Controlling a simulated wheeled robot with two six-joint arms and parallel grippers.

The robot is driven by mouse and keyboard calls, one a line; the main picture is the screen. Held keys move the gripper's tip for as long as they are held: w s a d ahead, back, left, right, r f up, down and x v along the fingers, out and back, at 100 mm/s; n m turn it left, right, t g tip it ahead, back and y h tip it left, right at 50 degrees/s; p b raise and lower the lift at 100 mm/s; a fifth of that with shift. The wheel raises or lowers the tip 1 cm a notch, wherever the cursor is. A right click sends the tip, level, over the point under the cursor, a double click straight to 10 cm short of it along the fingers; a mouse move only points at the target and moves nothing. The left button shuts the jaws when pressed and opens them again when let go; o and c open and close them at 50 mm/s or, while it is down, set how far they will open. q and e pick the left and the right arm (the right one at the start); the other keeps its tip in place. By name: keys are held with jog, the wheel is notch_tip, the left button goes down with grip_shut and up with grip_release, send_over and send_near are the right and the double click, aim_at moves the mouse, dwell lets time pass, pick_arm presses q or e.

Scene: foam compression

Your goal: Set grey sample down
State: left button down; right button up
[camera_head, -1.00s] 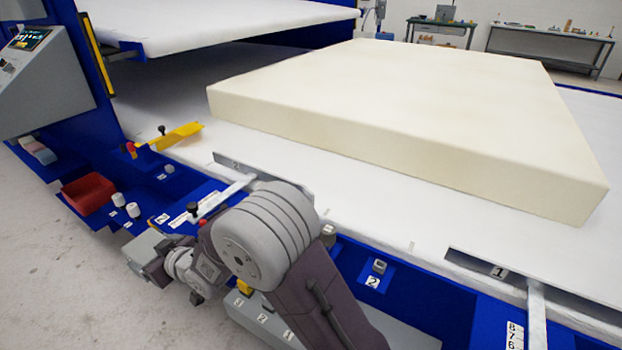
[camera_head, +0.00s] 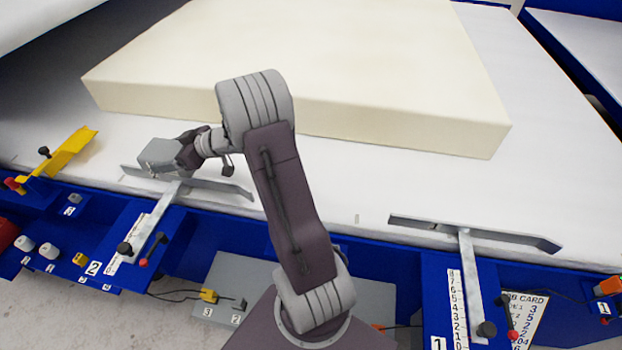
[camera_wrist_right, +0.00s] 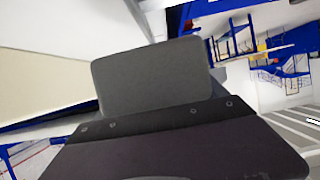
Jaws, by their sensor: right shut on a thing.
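The grey sample (camera_head: 157,151) is a small grey block at the left of the head view. My right gripper (camera_head: 181,153) is shut on it, at the end of my arm reaching in from below. The sample appears over the white bed, close behind the left metal fence; whether it touches the bed I cannot tell. In the right wrist view the grey sample (camera_wrist_right: 152,78) stands out flat beyond the dark gripper body, whose fingers are hidden. My left gripper is not in view.
A large cream foam block (camera_head: 300,60) lies on the white bed (camera_head: 340,160) behind my arm. Metal fences stand at the left (camera_head: 222,187) and right (camera_head: 500,234) along the front. A yellow bracket (camera_head: 70,150) is at the left. Bed between the fences is clear.

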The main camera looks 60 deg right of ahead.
jog(key=shift+s+a+r, duration=0.1)
jog(key=shift+s+r, duration=0.05)
jog(key=shift+s, duration=0.05)
jog(key=w+d+f, duration=0.2)
jog(key=d, duration=0.1)
jog(key=w+d+f, duration=0.1)
jog(key=d+f, duration=0.1)
jog(key=d, duration=0.2)
jog(key=w+d+f+b, duration=0.1)
jog(key=w+d+f, duration=0.1)
jog(key=d+f, duration=0.1)
jog(key=shift+w+d+f, duration=0.1)
jog(key=shift+w+d, duration=0.1)
jog(key=shift+w, duration=0.15)
notch_tip(320, 180, down, 4)
jog(key=shift+a+b, duration=0.1)
jog(key=shift+b, duration=0.55)
